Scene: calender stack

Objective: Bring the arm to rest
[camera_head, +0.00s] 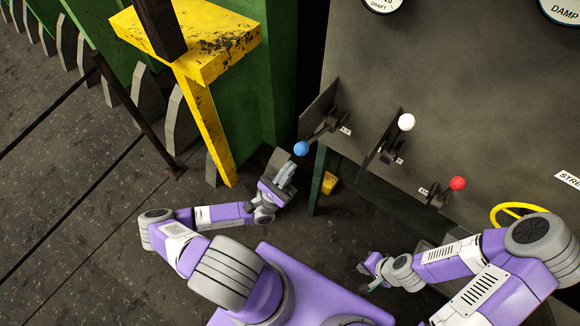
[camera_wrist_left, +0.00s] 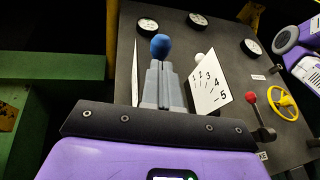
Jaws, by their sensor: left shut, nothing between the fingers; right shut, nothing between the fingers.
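My left gripper (camera_head: 286,168) is shut and empty. In the head view it points up, a little below and left of the lever with the blue knob (camera_head: 301,148). In the left wrist view the shut fingers (camera_wrist_left: 162,90) stand in front of that lever, and the blue knob (camera_wrist_left: 160,45) shows just above their tips; I cannot tell whether they touch. My right gripper (camera_head: 368,276) is at the lower middle of the head view, small and partly hidden by its wrist, away from the levers.
A grey panel (camera_head: 460,80) carries levers with a white knob (camera_head: 406,121) and a red knob (camera_head: 457,183), plus a yellow handwheel (camera_head: 508,209). A numbered plate (camera_wrist_left: 207,88) stands beside the blue-knobbed lever. A yellow frame (camera_head: 212,125) and green machine stand left. Dark floor (camera_head: 70,210) is open at lower left.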

